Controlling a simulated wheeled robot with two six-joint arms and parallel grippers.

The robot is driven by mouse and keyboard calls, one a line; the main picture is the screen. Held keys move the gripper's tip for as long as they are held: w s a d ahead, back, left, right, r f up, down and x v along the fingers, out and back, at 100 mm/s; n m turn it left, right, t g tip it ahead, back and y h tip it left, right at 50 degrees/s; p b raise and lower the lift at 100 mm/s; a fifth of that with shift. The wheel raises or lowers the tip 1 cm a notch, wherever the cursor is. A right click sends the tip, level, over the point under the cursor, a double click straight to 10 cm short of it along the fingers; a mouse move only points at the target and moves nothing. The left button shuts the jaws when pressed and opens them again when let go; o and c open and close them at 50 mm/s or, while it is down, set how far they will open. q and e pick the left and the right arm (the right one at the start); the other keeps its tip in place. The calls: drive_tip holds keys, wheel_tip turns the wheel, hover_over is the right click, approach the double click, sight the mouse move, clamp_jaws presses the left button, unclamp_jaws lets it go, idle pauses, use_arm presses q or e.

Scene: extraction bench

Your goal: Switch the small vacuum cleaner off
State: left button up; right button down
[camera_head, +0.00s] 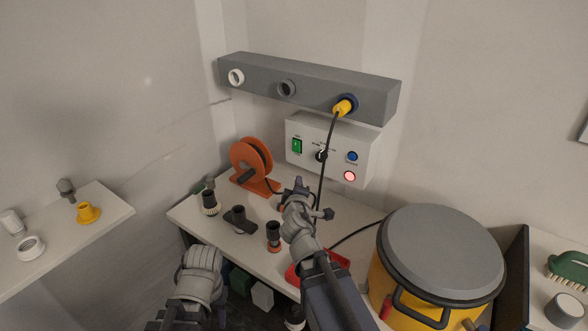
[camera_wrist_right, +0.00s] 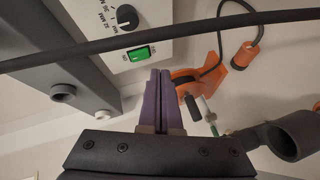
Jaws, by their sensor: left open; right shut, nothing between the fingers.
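The small vacuum cleaner is probably the yellow drum with a grey lid (camera_head: 440,250) at the right of the head view. A white control box (camera_head: 370,140) on the back wall carries a green rocker switch (camera_head: 297,146), a black dial (camera_head: 321,155), a blue button (camera_head: 352,156) and a lit red button (camera_head: 350,176). The green switch also shows in the right wrist view (camera_wrist_right: 138,54). My right gripper (camera_head: 298,186) is shut and empty, below and in front of the box; its purple fingers (camera_wrist_right: 160,95) appear apart from the switch. My left gripper (camera_head: 203,257) is low at the bench's front edge, fingers unclear.
A black cable (camera_head: 329,150) hangs from the yellow plug (camera_head: 344,107) on the grey rail (camera_head: 315,87), close by my right gripper. An orange reel (camera_head: 250,165) and several dark fittings stand on the bench left of it. A red tray (camera_head: 334,262) is partly hidden by my right arm.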

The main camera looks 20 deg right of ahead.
use_arm(q)
drive_tip(key=shift+a+f+b, duration=0.15)
drive_tip(key=shift+f+b, duration=1.15)
drive_tip(key=shift+f, duration=0.6)
use_arm(e)
drive_tip(key=shift+w+a+r+n+t+y, duration=0.2)
drive_tip(key=shift+n+t+y, duration=0.35)
drive_tip(key=shift+n, duration=0.5)
drive_tip(key=shift+w+a+f+n+t+y, duration=0.1)
drive_tip(key=shift+w+n+t+y, duration=0.3)
drive_tip(key=shift+n, duration=0.6)
drive_tip(key=shift+w+a+r+n+t+y, duration=0.15)
drive_tip(key=shift+n+t+y, duration=0.45)
drive_tip(key=shift+n, duration=0.45)
